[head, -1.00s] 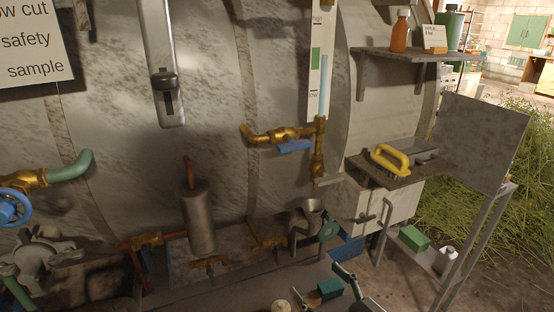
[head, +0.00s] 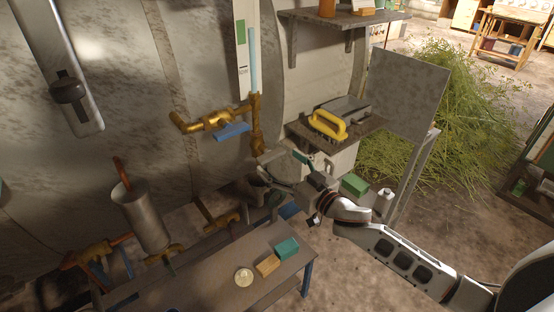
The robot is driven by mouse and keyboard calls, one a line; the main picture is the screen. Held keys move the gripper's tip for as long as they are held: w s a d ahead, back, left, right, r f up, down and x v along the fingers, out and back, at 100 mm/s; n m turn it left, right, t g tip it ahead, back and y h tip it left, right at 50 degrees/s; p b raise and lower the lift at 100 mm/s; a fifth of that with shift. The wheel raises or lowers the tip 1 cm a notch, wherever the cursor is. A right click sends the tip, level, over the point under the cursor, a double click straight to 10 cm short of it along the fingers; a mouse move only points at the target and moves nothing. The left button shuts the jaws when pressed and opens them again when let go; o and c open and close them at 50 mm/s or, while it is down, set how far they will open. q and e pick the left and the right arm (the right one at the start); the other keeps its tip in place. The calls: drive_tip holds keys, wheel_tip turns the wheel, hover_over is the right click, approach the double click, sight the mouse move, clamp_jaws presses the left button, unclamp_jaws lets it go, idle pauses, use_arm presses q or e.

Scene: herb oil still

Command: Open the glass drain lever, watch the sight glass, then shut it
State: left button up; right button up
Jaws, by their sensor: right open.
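The sight glass (head: 252,60) is an upright tube with a pale blue column beside a white scale with a green band (head: 241,33). Brass fittings (head: 257,125) run down below it. A grey lever (head: 270,156) sits at their lower end, partly hard to make out behind my gripper. A blue lever (head: 232,131) lies along the horizontal brass valve. My right gripper (head: 281,163) is open, just below and right of the brass fittings, close to the grey lever. I cannot tell whether it touches it. My left gripper is out of view.
A low bench (head: 215,282) holds a green block (head: 287,248), a tan block (head: 267,266) and a round pale item (head: 243,275). A side shelf with a yellow-handled brush (head: 328,124) and an upright grey panel (head: 405,90) stand right of the fittings.

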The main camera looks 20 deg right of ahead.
drive_tip(key=shift+x, duration=1.05)
drive_tip(key=c, duration=1.1)
